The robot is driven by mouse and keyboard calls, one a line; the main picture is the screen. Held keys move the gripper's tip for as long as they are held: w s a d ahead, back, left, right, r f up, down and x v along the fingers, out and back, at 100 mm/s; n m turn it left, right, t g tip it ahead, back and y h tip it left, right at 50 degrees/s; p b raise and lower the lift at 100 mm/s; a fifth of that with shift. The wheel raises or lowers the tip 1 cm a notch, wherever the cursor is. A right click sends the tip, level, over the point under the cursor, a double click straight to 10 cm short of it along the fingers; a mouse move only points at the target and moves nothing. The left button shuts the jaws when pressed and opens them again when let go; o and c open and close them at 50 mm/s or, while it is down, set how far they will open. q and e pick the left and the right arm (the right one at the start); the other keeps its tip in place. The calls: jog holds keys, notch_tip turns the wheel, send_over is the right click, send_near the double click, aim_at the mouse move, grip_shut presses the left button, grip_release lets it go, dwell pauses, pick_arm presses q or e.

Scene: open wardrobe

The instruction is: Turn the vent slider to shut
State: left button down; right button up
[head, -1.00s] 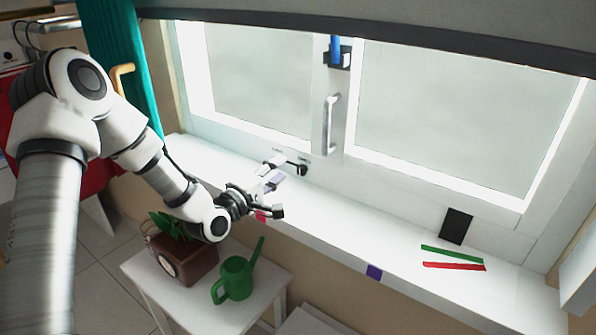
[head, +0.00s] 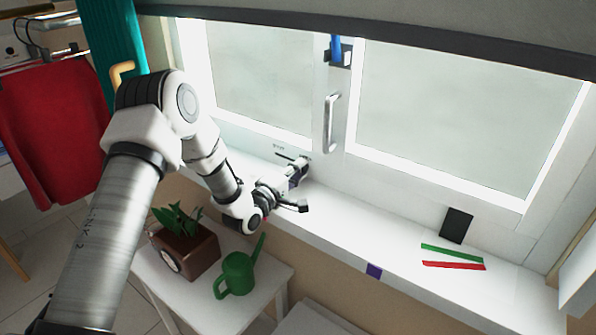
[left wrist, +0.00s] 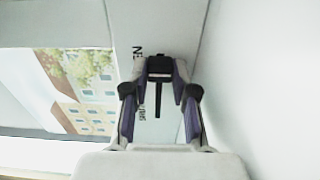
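The vent slider's small black knob (left wrist: 160,64) sits on the pale window frame at one end of a thin dark slot (left wrist: 157,100). In the left wrist view the knob is at the slot's far end, beside the label whose visible letters are "NE"; the label by the near end is hard to read. The slot also shows in the head view (head: 285,156), left of my gripper. My left gripper (head: 299,170) is at the knob. Its purple-padded fingers (left wrist: 160,76) stand either side of the knob; whether they press on it is unclear. My right gripper is out of view.
A silver window handle (head: 331,124) rises above the sill. A black block (head: 456,226) and green (head: 452,253) and red strips (head: 454,265) are on the right of the sill. Below stand a planter (head: 186,252) and a green watering can (head: 237,274). The middle sill is clear.

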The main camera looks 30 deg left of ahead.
aim_at(277, 154)
pick_arm(q)
jog(key=a, duration=0.3)
jog(key=w+a, duration=0.1)
jog(key=a, duration=0.2)
jog(key=a+b, duration=0.1)
jog(key=a, duration=0.2)
jog(key=shift+w+a, duration=0.15)
jog(key=shift+r, duration=0.1)
jog(key=c, duration=1.2)
grip_release()
jog(key=shift+a, duration=0.1)
jog(key=s, duration=0.3)
jog(key=s+a, duration=0.1)
jog(key=s, duration=0.7)
jog(key=shift+s+a, duration=0.15)
jog(key=shift+a, duration=0.25)
jog(key=shift+s+d, duration=0.1)
jog(key=shift+s, duration=0.15)
jog(key=shift+f, duration=0.2)
